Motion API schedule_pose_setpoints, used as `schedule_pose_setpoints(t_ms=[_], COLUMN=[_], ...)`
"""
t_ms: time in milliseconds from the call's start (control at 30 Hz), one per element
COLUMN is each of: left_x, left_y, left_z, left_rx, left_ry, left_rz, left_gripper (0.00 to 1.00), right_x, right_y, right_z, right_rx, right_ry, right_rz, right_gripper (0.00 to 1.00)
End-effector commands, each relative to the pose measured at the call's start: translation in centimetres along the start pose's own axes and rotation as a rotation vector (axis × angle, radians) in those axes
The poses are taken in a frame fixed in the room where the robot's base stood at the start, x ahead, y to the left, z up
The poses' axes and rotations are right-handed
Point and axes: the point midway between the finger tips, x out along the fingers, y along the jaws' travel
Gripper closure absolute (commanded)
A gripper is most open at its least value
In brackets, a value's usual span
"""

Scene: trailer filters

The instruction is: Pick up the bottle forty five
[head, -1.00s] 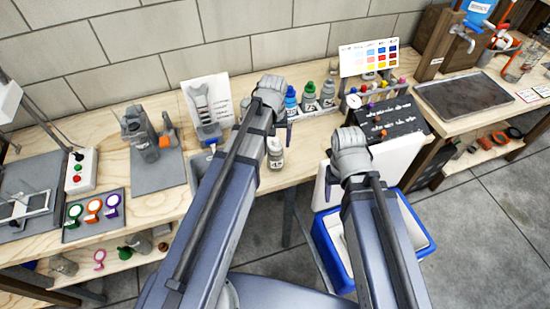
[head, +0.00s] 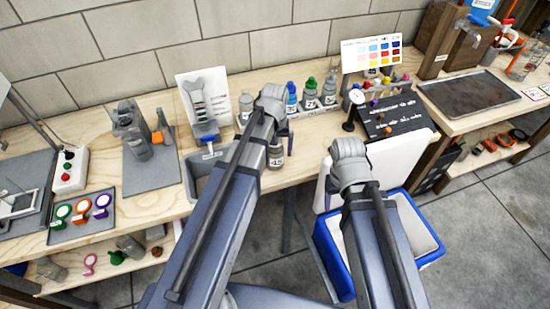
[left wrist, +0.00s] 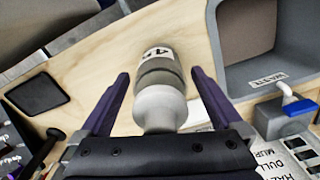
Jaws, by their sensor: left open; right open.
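The bottle labelled 45 is a grey bottle with a pale rounded cap; in the left wrist view (left wrist: 160,72) it stands between the two purple fingers. My left gripper (left wrist: 160,100) is open, one finger on each side of the bottle, with gaps showing. In the head view the bottle (head: 277,156) stands on the wooden bench, partly hidden behind my left arm. The left gripper (head: 290,138) is mostly hidden there by its own wrist. My right arm hangs over the front of the bench, and its fingers do not show.
A grey waste bin (head: 193,177) stands just left of the bottle. Capped bottles (head: 310,94) stand in a rack behind it. A black board (head: 392,117) lies to the right. A blue-and-white cooler (head: 330,254) with its lid raised is on the floor.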

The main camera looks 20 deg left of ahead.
Motion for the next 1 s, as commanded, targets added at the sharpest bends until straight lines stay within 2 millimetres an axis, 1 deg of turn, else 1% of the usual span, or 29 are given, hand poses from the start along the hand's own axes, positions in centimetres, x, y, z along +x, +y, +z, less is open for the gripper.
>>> schedule_pose_setpoints(t_ms=[100, 900, 1000], left_x=[-0.12, -0.12, -0.12], left_y=[-0.01, -0.01, -0.01], left_z=[0.0, 0.0, 0.0], left_rx=[0.0, 0.0, 0.0], left_ry=[0.0, 0.0, 0.0], left_rz=[0.0, 0.0, 0.0], left_gripper=[0.0, 0.9, 1.0], right_x=[-0.12, -0.12, -0.12], right_y=[0.01, 0.01, 0.01], right_z=[0.01, 0.01, 0.01], right_rx=[0.0, 0.0, 0.0], right_ry=[0.0, 0.0, 0.0], right_rz=[0.0, 0.0, 0.0], right_gripper=[0.33, 0.33, 0.33])
